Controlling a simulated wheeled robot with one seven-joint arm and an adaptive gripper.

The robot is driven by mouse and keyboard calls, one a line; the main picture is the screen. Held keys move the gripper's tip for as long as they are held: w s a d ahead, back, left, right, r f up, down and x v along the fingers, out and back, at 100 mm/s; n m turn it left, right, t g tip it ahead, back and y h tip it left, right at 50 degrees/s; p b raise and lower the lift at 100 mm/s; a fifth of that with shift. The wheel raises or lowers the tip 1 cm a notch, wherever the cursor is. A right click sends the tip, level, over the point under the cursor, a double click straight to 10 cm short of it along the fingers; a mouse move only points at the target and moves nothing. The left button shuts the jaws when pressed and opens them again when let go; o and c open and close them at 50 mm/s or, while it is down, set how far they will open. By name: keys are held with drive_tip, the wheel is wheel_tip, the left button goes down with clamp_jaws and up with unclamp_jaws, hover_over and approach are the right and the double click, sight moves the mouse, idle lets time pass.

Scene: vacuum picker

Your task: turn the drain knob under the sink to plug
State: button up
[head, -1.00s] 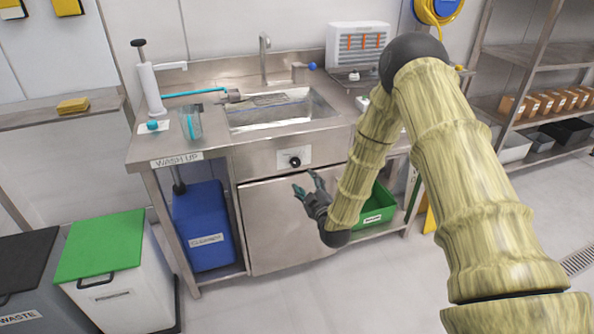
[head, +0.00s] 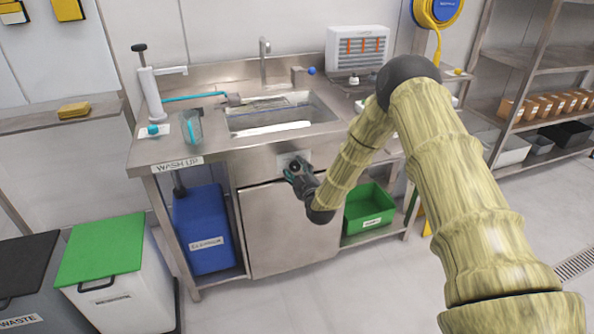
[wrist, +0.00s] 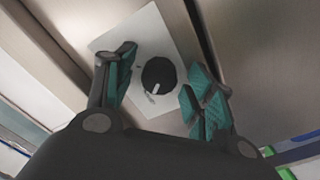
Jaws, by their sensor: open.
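The drain knob is a round black dial with a white pointer mark, on a pale plate on the front panel below the sink. In the wrist view the knob (wrist: 159,76) lies between the two spread teal-padded fingers of my gripper (wrist: 160,88), and no finger clearly touches it. In the head view my gripper (head: 294,168) is at the pale plate (head: 286,158) and mostly hides the knob. The gripper is open. The sink (head: 283,113) is above it in the steel counter. Whether the fingers reach fully around the knob is hard to tell.
A steel cabinet door (head: 277,228) is just below the panel. A green bin (head: 368,207) stands on the shelf to the right, and a blue container (head: 200,215) to the left. A clear pitcher (head: 191,127) and a white pump (head: 149,92) stand on the counter.

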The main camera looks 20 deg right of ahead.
drive_tip(key=c, duration=1)
